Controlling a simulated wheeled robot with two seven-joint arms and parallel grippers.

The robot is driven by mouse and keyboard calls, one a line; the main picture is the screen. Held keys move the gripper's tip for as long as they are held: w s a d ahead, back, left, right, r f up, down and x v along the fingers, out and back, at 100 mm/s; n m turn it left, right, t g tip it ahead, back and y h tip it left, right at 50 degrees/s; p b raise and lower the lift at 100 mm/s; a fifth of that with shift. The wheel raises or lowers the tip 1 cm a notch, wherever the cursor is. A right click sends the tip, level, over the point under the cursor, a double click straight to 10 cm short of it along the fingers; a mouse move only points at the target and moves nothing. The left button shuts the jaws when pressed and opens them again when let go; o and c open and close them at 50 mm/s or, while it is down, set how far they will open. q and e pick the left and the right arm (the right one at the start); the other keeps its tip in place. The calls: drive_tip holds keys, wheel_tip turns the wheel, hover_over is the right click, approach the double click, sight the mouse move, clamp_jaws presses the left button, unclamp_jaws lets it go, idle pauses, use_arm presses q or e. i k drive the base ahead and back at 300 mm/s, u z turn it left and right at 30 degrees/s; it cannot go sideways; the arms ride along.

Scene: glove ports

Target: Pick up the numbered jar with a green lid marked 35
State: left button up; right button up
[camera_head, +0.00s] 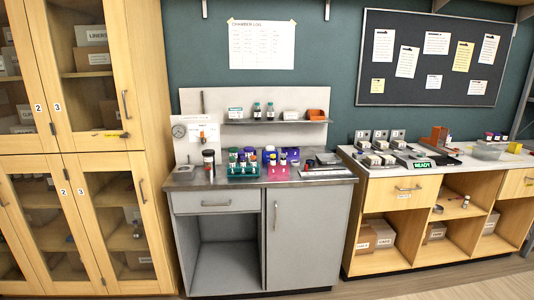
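Several small jars with coloured lids stand close together on the grey workbench (325,179) in the middle of the head view. Some are in or behind a green rack (243,172), others by a pink holder (279,174). A lid at the left of this group looks greenish (233,151), but it is tiny. No number can be read on any jar, so I cannot tell which one is marked 35. Neither of my grippers is in view.
A dark-lidded jar (208,157) stands at the bench's left. A shelf (240,122) above holds two bottles and an orange bin (315,114). Wooden cabinets (97,140) stand left. A wooden counter (375,196) with devices stands right. Some floor shows at lower right.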

sight(233, 151)
drive_tip(key=z, duration=0.75)
drive_tip(key=i, duration=1.3)
drive_tip(key=z, duration=0.35)
drive_tip(key=i, duration=1.15)
drive_tip(key=u, duration=0.25)
